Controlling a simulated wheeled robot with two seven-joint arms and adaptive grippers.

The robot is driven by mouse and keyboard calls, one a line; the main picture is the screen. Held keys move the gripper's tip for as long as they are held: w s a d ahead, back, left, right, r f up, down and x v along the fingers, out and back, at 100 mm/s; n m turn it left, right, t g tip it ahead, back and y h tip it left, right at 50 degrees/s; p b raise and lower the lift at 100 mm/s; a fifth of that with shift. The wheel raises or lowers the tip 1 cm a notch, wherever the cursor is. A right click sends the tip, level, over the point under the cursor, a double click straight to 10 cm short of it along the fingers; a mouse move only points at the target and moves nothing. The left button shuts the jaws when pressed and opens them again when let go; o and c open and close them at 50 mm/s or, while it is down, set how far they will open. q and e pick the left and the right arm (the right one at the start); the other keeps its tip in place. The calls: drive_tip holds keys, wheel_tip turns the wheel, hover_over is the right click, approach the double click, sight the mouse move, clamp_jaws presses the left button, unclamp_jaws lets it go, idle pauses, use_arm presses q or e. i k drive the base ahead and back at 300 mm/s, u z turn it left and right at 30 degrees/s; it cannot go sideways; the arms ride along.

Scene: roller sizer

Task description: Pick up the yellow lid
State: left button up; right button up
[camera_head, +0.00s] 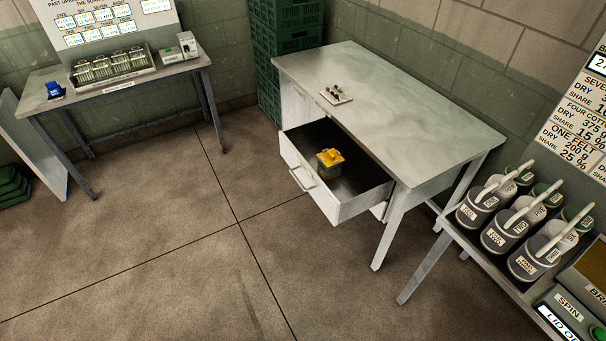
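A small yellow lid (330,157) shows inside the open drawer (350,207) of the grey desk. It sits on top of a darker, boxy thing in the drawer, whose shape is too small to make out. The drawer is pulled out toward the front left, and the lid lies near its middle. Neither of my grippers shows in the head view.
The desk (390,105) carries a small white plate (336,96) with dark knobs. Labelled grey canisters (495,238) stand on a bench at the right. A side table (130,85) holds a rack at the left. Green crates (268,60) stand behind. The floor (170,260) in front is clear.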

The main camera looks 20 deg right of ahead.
sight(330, 158)
drive_tip(key=u, duration=0.15)
drive_tip(key=k, duration=0.35)
drive_tip(key=z, duration=1.45)
drive_tip(key=i, duration=0.7)
drive_tip(key=u, duration=0.4)
